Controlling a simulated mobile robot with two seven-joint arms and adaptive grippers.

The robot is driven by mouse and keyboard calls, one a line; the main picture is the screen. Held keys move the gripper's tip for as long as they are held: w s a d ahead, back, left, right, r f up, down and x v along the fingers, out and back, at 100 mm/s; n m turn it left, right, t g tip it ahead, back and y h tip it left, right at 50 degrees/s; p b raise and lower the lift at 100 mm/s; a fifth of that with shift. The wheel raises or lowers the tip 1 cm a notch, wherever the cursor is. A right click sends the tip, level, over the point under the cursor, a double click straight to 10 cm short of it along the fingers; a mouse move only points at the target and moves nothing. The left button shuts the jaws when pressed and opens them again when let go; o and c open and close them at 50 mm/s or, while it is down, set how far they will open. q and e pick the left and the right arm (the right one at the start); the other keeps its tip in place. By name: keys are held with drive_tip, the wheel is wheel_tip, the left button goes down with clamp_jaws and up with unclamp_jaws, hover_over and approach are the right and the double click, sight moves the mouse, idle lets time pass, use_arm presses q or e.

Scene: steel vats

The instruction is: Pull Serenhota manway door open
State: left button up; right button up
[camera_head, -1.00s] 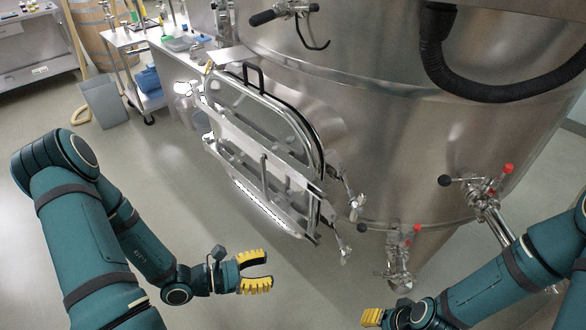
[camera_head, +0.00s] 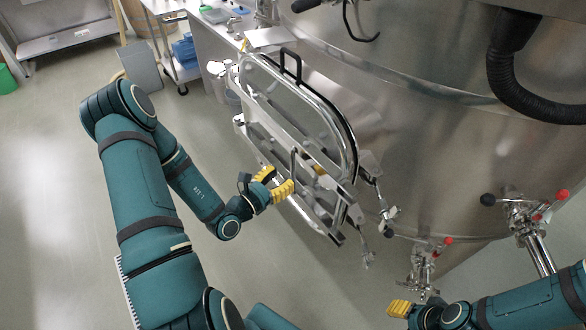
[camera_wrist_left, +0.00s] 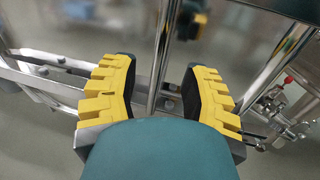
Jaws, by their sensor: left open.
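The manway door (camera_head: 335,128) is a rounded steel frame with a dark gasket edge and cross bars on the side of the steel vat (camera_head: 420,110). How far it stands from the vat is hard to tell. My left gripper (camera_head: 277,186) is at the door's front, by its thin upright handle bar (camera_head: 293,165). In the left wrist view, the yellow fingers of my left gripper (camera_wrist_left: 158,92) are apart, with a steel bar (camera_wrist_left: 162,60) between them; contact is not clear. My right gripper (camera_head: 402,308) is low, right of the door, with one yellow finger showing.
Valves with red and black knobs (camera_head: 525,210) stick out of the vat on the right. A thick black hose (camera_head: 510,75) hangs at upper right. A grey bin (camera_head: 140,64) and a cart stand at upper left. The floor on the left is clear.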

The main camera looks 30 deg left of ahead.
sight(291, 170)
use_arm(q)
drive_tip(key=shift+w+d, duration=0.25)
drive_tip(key=shift+w, duration=1)
drive_tip(key=shift+w+d, duration=0.25)
drive_tip(key=shift+w, duration=1)
clamp_jaws()
